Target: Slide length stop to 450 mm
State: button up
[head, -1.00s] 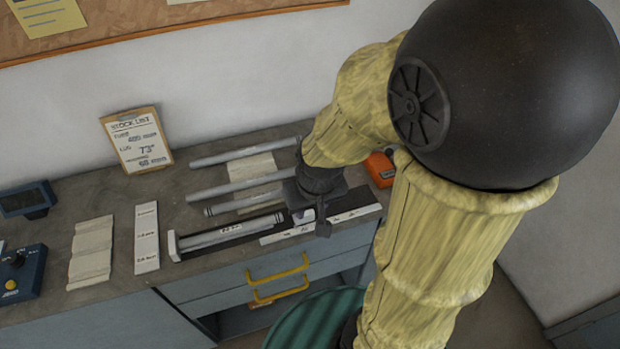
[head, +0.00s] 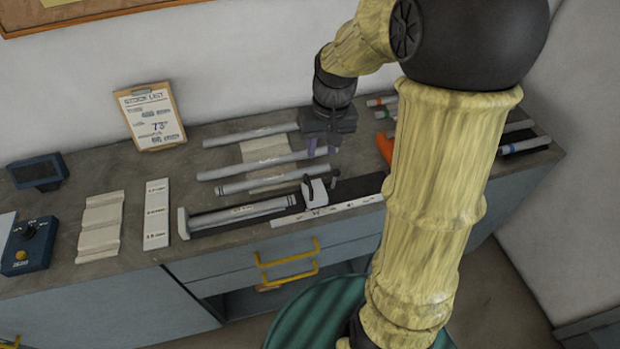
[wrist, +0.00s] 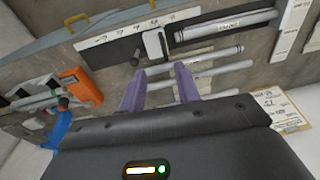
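The length stop (head: 316,190) is a white block with a dark knob on the dark jig rail (head: 362,187). It stands by the right end of a grey tube (head: 240,212) lying in the jig; I cannot tell if they touch. The white scale strip (head: 330,212) runs along the rail's front; its marks are too small to read. The stop also shows in the wrist view (wrist: 154,46). My gripper (head: 318,150) is behind the stop, above the loose tubes and apart from the stop. In the wrist view its purple fingers (wrist: 160,88) are apart with nothing held between them.
Several loose tubes (head: 250,136) lie behind the jig on a pale support. An orange device (wrist: 82,88) is right of my gripper in the head view. A stock list clipboard (head: 150,117) leans at the wall. The counter left of the tubes has some clear room.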

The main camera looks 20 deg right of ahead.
jog(key=shift+g+y, duration=0.4)
jog(key=shift+y, duration=0.3)
jog(key=w, duration=0.1)
jog(key=w+d+r, duration=0.1)
jog(key=w, duration=0.1)
jog(key=w+d+b, duration=0.1)
jog(key=w, duration=0.1)
jog(key=shift+r, duration=0.25)
jog(key=p, duration=0.3)
send_over(315, 188)
jog(key=a, duration=0.2)
jog(key=f, duration=1.7)
jog(key=shift+s+d+f, duration=0.1)
jog(key=shift+s+d, duration=0.05)
jog(key=shift+d, duration=0.1)
grip_shut()
